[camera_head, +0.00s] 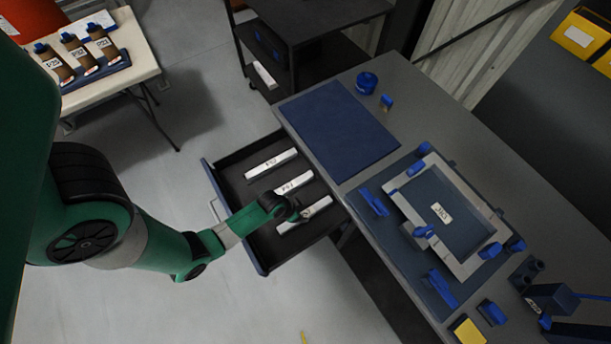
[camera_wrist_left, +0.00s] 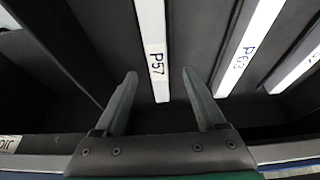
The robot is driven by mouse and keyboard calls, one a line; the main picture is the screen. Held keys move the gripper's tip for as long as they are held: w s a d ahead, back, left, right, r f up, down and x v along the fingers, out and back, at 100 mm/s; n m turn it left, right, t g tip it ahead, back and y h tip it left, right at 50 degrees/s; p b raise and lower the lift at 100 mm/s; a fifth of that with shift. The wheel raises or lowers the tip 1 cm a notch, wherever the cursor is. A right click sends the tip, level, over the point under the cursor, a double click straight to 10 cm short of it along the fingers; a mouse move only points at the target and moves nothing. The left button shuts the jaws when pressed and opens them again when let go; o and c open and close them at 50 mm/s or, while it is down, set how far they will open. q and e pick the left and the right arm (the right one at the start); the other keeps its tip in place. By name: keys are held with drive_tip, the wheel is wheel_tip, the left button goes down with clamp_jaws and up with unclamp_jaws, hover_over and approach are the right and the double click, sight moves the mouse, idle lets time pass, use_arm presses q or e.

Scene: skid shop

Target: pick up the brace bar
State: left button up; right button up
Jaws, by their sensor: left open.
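Three white bars lie side by side in the open dark drawer (camera_head: 262,230). The one under my left gripper (camera_head: 301,212) is the bar labelled P57 (camera_wrist_left: 152,28); in the head view its bar (camera_head: 318,208) is partly hidden by the gripper. The bar labelled P63 (camera_wrist_left: 246,50) is the middle one (camera_head: 293,187), and the third bar (camera_head: 271,164) lies beyond it. My left gripper is open; in the wrist view its fingers (camera_wrist_left: 161,78) stand on either side of the P57 bar, apart from it. Which bar is the brace bar is not marked. My right gripper is out of view.
The workbench (camera_head: 420,100) right of the drawer carries a blue mat (camera_head: 338,130) and a fixture frame (camera_head: 468,265) with blue clamps. A pale table (camera_head: 140,62) with labelled brown parts stands at upper left. The drawer's walls (camera_head: 215,185) surround the bars.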

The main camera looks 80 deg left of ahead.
sight(304, 214)
use_arm(q)
drive_tip(key=x, duration=0.1)
drive_tip(key=b+x, duration=0.1)
drive_tip(key=x, duration=0.1)
drive_tip(key=b+x, duration=0.1)
drive_tip(key=shift+s+d+f, duration=0.15)
drive_tip(key=shift+d+f, duration=0.1)
drive_tip(key=shift+f, duration=0.05)
drive_tip(key=shift+c, duration=0.3)
clamp_jaws()
